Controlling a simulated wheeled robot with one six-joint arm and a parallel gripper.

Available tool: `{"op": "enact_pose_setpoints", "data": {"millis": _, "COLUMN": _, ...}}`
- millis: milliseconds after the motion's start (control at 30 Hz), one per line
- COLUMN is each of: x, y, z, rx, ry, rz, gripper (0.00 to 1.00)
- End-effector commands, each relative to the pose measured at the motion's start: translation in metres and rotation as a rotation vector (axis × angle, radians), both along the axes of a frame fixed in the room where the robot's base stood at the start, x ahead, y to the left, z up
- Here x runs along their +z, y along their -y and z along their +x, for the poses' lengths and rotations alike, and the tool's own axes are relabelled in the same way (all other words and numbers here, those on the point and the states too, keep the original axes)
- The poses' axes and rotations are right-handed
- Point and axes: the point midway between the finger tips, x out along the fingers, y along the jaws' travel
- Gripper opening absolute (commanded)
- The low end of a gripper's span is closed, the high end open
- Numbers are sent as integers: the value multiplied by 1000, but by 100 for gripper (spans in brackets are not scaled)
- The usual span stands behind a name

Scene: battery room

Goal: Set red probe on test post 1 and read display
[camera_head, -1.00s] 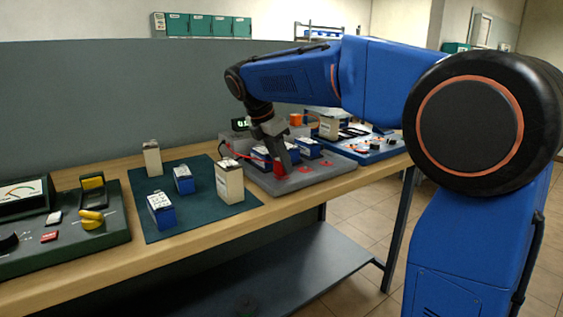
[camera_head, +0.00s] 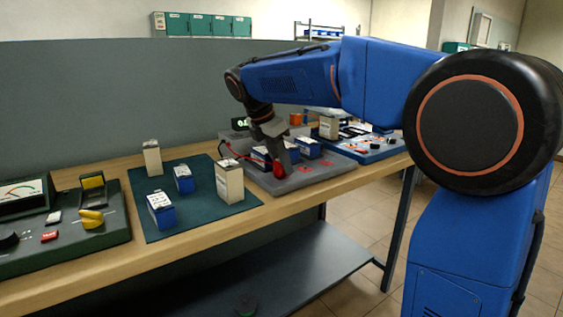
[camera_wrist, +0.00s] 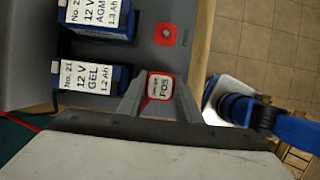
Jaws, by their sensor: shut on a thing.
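My gripper (camera_head: 284,165) is shut on the red probe (camera_head: 279,171), low over the grey test station (camera_head: 312,180) on the bench. In the wrist view the probe's labelled end, reading POS, shows between my two fingers (camera_wrist: 160,95); its tip is hidden, so I cannot tell whether it touches a post. A round post in a red square (camera_wrist: 166,35) shows beyond it. The green-lit display (camera_head: 241,124) stands at the back of the station, partly hidden by my arm; its reading is cut off. A red lead runs to the left of the gripper.
Blue batteries, including one labelled GEL (camera_wrist: 95,78) and one AGM (camera_wrist: 98,15), stand on the station close to my gripper. A green mat (camera_head: 195,213) with several batteries lies to the left. A blue tray (camera_head: 370,150) is to the right.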

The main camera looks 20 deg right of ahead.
Motion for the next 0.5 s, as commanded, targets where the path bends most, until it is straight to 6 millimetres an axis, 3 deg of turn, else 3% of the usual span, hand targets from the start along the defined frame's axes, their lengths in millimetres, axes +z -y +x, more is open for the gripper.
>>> {"op": "enact_pose_setpoints", "data": {"millis": 500, "x": -8, "y": 0, "z": 0, "rx": 0, "ry": -1, "rz": 0, "gripper": 8}}
